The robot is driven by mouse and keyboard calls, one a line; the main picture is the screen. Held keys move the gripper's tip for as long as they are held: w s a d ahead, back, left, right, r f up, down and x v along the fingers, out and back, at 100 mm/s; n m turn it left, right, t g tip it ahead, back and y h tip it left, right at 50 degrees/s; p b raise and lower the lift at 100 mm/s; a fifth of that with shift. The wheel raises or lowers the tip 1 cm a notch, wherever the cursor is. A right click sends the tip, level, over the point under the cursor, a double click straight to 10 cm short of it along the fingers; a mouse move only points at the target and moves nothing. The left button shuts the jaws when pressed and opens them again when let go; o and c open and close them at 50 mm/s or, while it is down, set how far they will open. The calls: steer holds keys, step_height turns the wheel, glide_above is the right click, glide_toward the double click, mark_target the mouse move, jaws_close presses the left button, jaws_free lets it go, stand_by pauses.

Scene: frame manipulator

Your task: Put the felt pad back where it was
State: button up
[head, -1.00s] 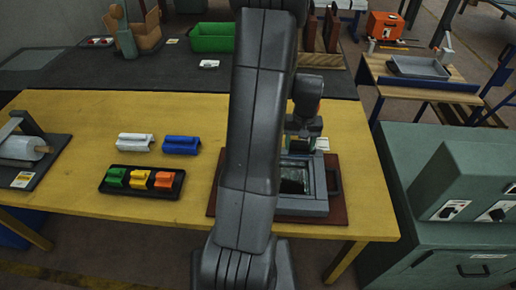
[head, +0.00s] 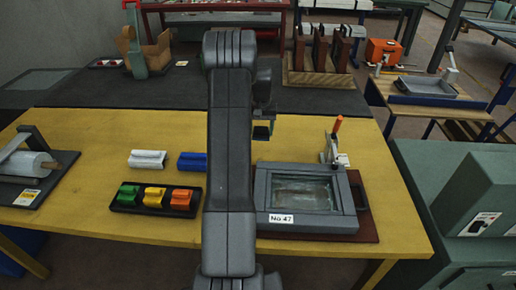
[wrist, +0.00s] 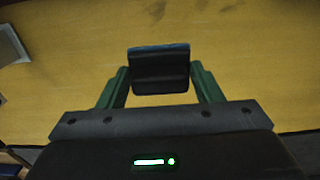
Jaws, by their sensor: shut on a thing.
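My gripper (wrist: 160,68) has green fingers that close on the two sides of a dark block-like piece (wrist: 159,75) with a blue-grey upper edge. This piece looks like the felt pad, but its material is too dark to tell. In the head view my gripper (head: 262,130) shows partly behind my arm, above the yellow table behind the grey frame. The grey frame (head: 262,195), labelled No 47, lies on a brown board with a clear, pale window. An orange-handled toggle clamp (head: 333,150) stands at its back right corner.
A black tray (head: 120,207) holds green, yellow and orange blocks. A white block (head: 147,159) and a blue block (head: 192,161) lie behind it. A roller stand (head: 30,165) is at the left. The yellow table (head: 90,135) is bare behind the blocks. A green cabinet (head: 425,165) stands at the right.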

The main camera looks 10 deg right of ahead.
mark_target(261, 127)
steer(key=shift+f+p, duration=0.6)
steer(key=shift+f, duration=3)
steer(key=shift+f, duration=0.2)
steer(key=o, duration=0.9)
steer(key=shift+o, duration=0.2)
steer(key=shift+r, duration=0.1)
step_height(261, 127, up, 12)
steer(key=shift+r+b, duration=0.1)
steer(key=shift+b, duration=0.8)
